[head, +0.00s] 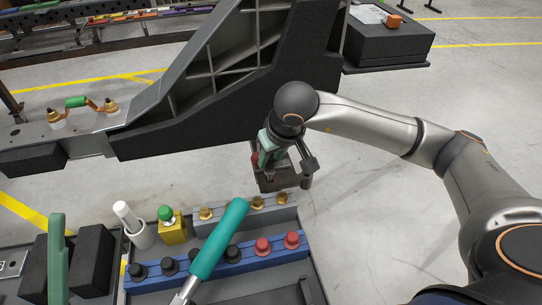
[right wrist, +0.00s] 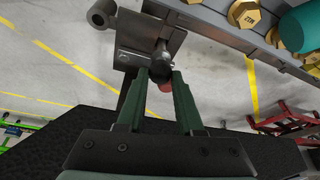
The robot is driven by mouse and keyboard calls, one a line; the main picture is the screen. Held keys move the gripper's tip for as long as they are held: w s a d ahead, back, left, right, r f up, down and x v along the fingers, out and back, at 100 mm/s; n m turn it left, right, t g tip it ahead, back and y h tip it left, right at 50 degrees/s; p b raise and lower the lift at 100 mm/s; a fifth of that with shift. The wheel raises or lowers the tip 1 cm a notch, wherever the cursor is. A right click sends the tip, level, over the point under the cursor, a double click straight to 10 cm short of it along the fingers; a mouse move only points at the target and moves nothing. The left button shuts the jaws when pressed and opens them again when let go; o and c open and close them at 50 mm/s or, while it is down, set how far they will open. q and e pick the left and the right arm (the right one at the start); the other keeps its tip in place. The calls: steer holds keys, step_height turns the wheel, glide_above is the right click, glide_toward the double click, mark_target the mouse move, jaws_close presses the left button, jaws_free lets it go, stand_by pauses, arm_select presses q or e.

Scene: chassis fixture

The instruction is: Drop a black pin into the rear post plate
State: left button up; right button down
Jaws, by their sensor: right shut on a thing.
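My right gripper (head: 270,158) is over the grey rear post plate (head: 280,181), beside the big black chassis part. In the right wrist view its green fingers (right wrist: 160,78) are shut on a black pin (right wrist: 161,72). The pin is at the post plate (right wrist: 136,33); I cannot tell how far it sits in a hole. A small red piece (right wrist: 166,87) shows just beyond the black pin. Other black pins (head: 138,271) and red pins (head: 292,240) stand in a blue rack (head: 215,267). My left gripper is not in view.
A teal-handled tool (head: 219,240) lies across the blue rack and the grey rack of gold bolts (head: 257,203). A yellow block with a green knob (head: 170,228) and a white cylinder (head: 137,232) stand left. The floor right of the plate is clear.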

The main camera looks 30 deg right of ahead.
steer(key=shift+f+b, duration=1.4)
steer(key=shift+f, duration=0.15)
steer(key=shift+c, duration=2.3)
jaws_free()
steer(key=shift+r, duration=0.1)
steer(key=shift+c, duration=0.7)
steer(key=shift+r, duration=0.1)
steer(key=shift+r+p, duration=2.45)
steer(key=shift+r, duration=0.95)
